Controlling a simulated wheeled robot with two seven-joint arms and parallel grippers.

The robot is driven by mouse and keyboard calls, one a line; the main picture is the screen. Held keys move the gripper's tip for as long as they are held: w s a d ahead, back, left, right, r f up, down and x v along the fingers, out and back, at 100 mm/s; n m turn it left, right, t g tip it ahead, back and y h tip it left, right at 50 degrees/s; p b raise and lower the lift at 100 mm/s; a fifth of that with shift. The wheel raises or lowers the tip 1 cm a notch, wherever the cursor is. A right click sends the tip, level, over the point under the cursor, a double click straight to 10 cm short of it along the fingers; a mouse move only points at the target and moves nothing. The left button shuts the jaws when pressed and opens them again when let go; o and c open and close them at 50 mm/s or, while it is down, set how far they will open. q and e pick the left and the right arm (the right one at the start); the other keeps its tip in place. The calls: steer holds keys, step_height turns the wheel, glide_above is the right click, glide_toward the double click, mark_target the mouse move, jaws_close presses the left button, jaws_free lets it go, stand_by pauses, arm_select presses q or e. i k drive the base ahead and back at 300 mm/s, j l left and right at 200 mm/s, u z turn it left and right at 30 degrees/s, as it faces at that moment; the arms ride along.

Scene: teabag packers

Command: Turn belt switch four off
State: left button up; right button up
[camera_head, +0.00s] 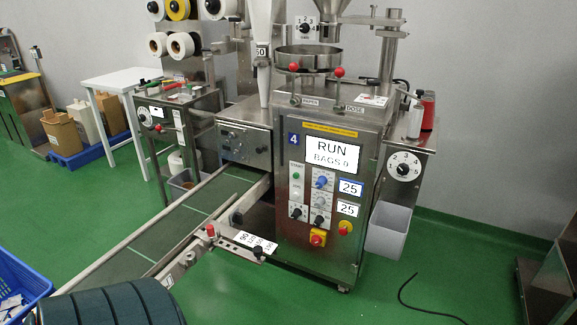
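A steel packing machine (325,190) stands in the middle, with a blue plate (293,140) reading 4. Its screen (332,156) reads RUN and BAGS 0. Below it are a green button (296,176), a blue knob (320,182), a grey knob (319,201) and two black rotary switches, a left one (297,213) and a right one (318,220). I cannot read which is the belt switch or their positions. A dark belt (185,215) runs from the machine toward the lower left. Neither gripper is in view.
A rail with a labelled plate (250,241) juts out in front of the machine. A grey bin (388,230) hangs at its right. A blue crate (20,278) stands lower left.

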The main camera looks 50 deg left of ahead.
mark_target(237, 218)
steer(key=i+u, duration=0.2)
steer(key=i, duration=0.2)
steer(key=i+l+u, duration=0.15)
steer(key=i, duration=0.3)
steer(key=i+l+u, duration=0.2)
steer(key=i, duration=0.2)
steer(key=i+l+u, duration=0.15)
steer(key=u, duration=0.25)
steer(key=i+l+u, duration=0.5)
steer(key=u, duration=0.25)
steer(key=i+l+u, duration=0.2)
steer(key=l+u, duration=0.2)
steer(key=i+l+u, duration=0.15)
steer(key=l+u, duration=0.15)
steer(key=l, duration=0.2)
steer(key=l+u, duration=0.3)
steer(key=l, duration=0.2)
steer(key=i, duration=0.05)
